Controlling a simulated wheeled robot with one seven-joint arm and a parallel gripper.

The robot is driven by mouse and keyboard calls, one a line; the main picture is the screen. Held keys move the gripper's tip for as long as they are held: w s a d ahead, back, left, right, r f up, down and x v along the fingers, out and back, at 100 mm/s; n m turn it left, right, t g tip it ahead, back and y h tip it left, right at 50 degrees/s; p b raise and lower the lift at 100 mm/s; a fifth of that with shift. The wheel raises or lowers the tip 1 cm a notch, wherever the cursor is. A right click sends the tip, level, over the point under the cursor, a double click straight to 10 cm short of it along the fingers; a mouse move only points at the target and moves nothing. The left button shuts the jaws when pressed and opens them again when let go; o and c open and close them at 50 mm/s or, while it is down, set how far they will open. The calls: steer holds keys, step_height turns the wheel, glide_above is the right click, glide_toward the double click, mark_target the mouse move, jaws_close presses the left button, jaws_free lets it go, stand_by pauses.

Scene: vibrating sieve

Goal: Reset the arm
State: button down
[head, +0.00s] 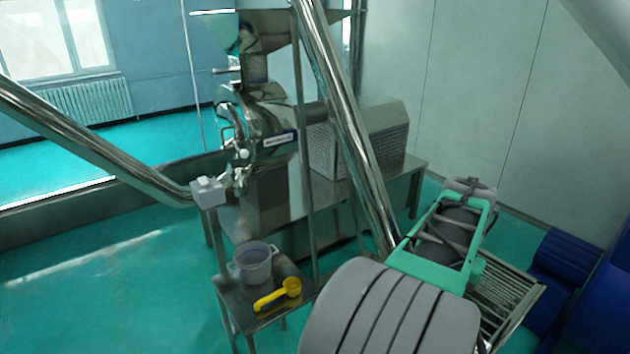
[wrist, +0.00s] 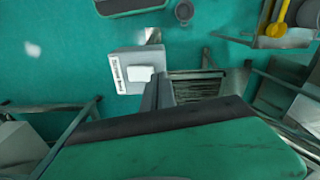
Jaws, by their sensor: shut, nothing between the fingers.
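My gripper (wrist: 157,92) shows in the wrist view as two narrow dark fingers close together beyond my green and black hand. It is shut and holds nothing. Below its tips, apart from them as far as I can tell, lies a grey-white box with a printed label (wrist: 121,72). In the head view my arm, with thick grey ribbed and green parts, reaches up from the lower right. The fingertips cannot be made out there.
A steel stand (head: 263,318) holds a grey bucket (head: 253,264) and a yellow scoop (head: 275,296). A steel machine (head: 270,122) stands behind. Shiny pipes (head: 338,95) cross beside my arm. A slatted rack (head: 508,290) and blue containers (head: 563,260) are at right. Floor is open at left.

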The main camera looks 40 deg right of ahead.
steer(key=w+a+n, duration=0.5)
steer(key=w+a, duration=0.5)
steer(key=w, duration=0.3)
steer(key=w+a+n+t, duration=0.1)
steer(key=a+n, duration=0.3)
steer(key=a, duration=0.5)
steer(key=w+a+f+n+t, duration=0.1)
steer(key=w+a+n, duration=0.2)
steer(key=a, duration=0.7)
steer(key=w+a+n+t, duration=0.1)
steer(key=a+n, duration=0.4)
steer(key=a, duration=0.5)
steer(key=shift+w+a+f+t, duration=0.15)
steer(key=shift+w+f+t, duration=0.15)
steer(key=shift+w, duration=0.55)
